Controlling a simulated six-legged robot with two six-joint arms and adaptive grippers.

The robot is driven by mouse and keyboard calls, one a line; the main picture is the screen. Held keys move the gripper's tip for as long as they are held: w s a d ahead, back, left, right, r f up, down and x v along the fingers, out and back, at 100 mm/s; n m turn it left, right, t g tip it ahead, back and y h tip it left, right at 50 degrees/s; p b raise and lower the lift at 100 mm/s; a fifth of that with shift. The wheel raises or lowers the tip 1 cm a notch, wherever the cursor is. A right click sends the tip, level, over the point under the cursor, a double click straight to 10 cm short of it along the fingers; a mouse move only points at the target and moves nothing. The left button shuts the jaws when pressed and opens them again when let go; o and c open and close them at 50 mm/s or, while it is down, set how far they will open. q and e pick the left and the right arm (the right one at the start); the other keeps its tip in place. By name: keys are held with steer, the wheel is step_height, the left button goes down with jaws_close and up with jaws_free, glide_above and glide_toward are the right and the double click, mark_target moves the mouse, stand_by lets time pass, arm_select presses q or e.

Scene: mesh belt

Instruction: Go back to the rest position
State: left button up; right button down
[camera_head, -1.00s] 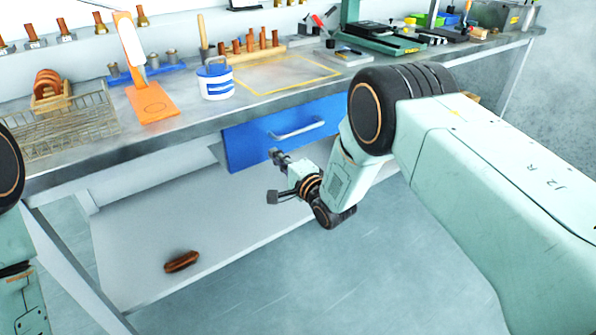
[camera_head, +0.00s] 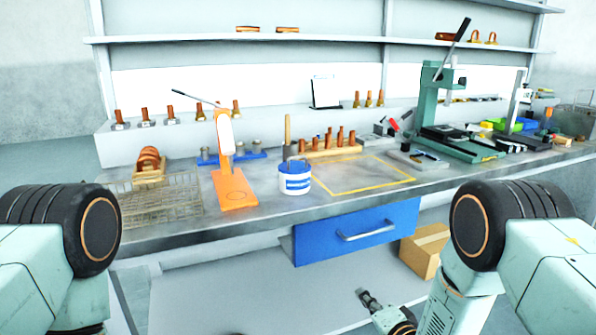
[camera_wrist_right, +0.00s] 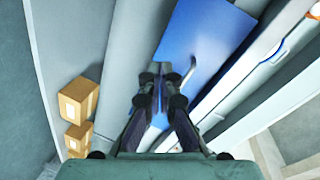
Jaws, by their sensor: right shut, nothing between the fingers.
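My right arm comes in at the lower right of the head view, bent downward. The tip of my right gripper (camera_head: 368,302) shows low in front of the bench, below the blue drawer (camera_head: 345,236). In the right wrist view my right gripper (camera_wrist_right: 160,88) is shut and empty, its two fingers close together, with the drawer (camera_wrist_right: 205,45) beyond them. My left arm shows at the lower left of the head view. Its gripper is out of view.
The metal workbench (camera_head: 245,222) runs across the view, holding a wire basket (camera_head: 160,200), an orange stand (camera_head: 235,190), a white-and-blue tub (camera_head: 295,180) and a green press (camera_head: 440,110). A cardboard box (camera_head: 425,250) sits under the bench. Open space lies in front.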

steer(key=s+d+f+n+g+h, duration=0.2)
steer(key=s+f+n+g, duration=0.2)
steer(key=s+f, duration=0.5)
steer(key=s+d+f+n+g+h, duration=0.1)
steer(key=s+d+f+n+g, duration=0.25)
steer(key=s, duration=0.85)
steer(key=s+n+g+h, duration=0.1)
steer(key=s+g, duration=0.6)
steer(key=s, duration=1.4)
steer(key=shift+s+d+r+n+g+h, duration=0.25)
steer(key=shift+s+n+g+h, duration=0.1)
steer(key=shift+n, duration=0.2)
